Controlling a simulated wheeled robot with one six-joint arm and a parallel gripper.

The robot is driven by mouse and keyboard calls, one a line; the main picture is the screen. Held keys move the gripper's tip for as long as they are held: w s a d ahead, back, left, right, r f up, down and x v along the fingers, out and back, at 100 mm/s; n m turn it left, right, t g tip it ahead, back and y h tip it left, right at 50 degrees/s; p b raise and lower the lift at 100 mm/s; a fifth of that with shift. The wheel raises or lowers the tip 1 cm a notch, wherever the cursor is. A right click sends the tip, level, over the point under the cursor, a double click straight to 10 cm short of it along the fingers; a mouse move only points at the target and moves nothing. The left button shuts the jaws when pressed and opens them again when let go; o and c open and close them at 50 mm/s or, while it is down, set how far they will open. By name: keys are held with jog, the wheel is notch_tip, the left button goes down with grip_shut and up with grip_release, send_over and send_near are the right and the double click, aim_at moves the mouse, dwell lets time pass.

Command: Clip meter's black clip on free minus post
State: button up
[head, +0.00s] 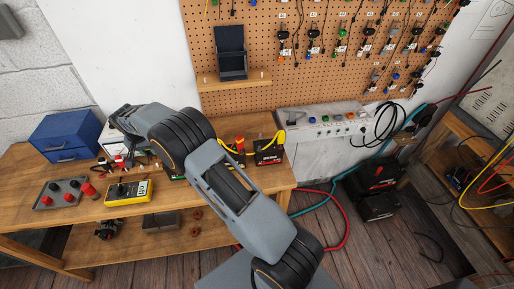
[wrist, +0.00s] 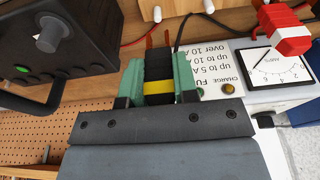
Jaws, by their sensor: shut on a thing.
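My gripper (wrist: 158,75) is shut on a black clip (wrist: 159,62) with a yellow band, held between its green finger pads. Thin orange-brown tips show past the clip in the wrist view. In the head view my arm hides most of the gripper and the clip. The yellow meter (head: 128,191) lies on the bench at the left front. A black battery (head: 269,155) with a red part on top stands near the bench's right end, a yellow cable beside it. I cannot make out which post is the free minus post.
Close to the gripper are a charger panel with an amp dial (wrist: 280,68), a red clip (wrist: 284,32) and a black box with a grey knob (wrist: 50,34).

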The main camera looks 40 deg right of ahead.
notch_tip(320, 180, up, 16)
jog(key=p, duration=0.6)
jog(key=n+y+b, duration=0.1)
jog(key=n+b, duration=0.5)
jog(key=b, duration=0.6)
send_over(260, 147)
notch_tip(260, 147, down, 9)
jog(key=b, duration=0.7)
jog(key=shift+w, duration=0.1)
jog(key=shift+f+b, duration=0.8)
jog(key=shift+f, duration=0.05)
jog(key=shift+f+b, duration=0.9)
jog(key=shift+f, duration=0.3)
